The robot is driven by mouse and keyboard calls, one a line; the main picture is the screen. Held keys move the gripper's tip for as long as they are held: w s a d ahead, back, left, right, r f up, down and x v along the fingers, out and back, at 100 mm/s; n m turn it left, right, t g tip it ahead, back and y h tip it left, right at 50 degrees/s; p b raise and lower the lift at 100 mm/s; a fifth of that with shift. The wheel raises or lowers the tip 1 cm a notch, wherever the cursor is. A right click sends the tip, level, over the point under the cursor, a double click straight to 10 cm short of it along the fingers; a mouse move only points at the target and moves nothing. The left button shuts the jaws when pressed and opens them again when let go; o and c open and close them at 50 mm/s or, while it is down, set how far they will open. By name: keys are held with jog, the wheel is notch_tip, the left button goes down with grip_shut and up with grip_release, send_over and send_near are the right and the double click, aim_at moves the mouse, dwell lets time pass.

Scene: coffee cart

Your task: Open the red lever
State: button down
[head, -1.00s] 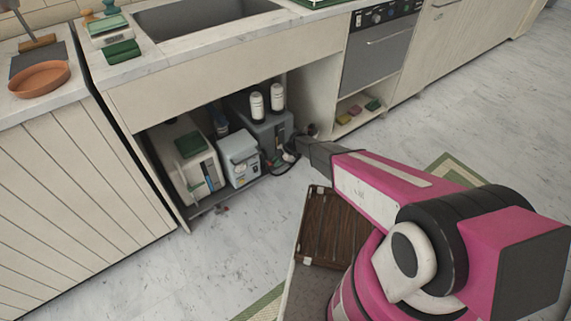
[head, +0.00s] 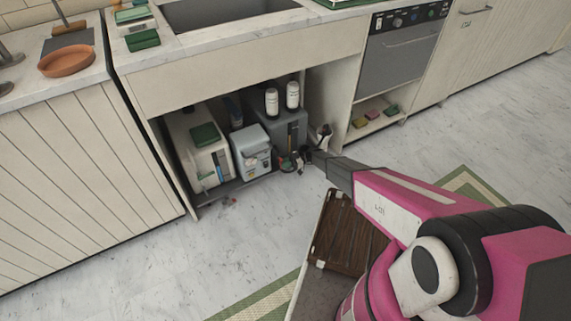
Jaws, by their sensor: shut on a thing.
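My gripper (head: 303,156) is low in the open cabinet under the sink, at the right end of the machines. Its jaws are small and dark here, and they are shut at a cluster of dark fittings and hose (head: 287,164) beside the tall grey unit (head: 291,128). The red lever does not show clearly. The jaws and the fittings hide the spot where they meet, so how far the lever is turned cannot be told.
A small blue-grey box (head: 252,153) and a cream machine with a green top (head: 192,150) stand left of the fittings. Two white bottles stand on the grey unit. A shelf with coloured sponges (head: 372,116) is to the right.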

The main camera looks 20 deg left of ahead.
jog(key=shift+f+y, duration=0.1)
jog(key=shift+y, duration=0.2)
dwell(0.4)
jog(key=c, duration=1.1)
grip_release()
jog(key=shift+s, duration=0.1)
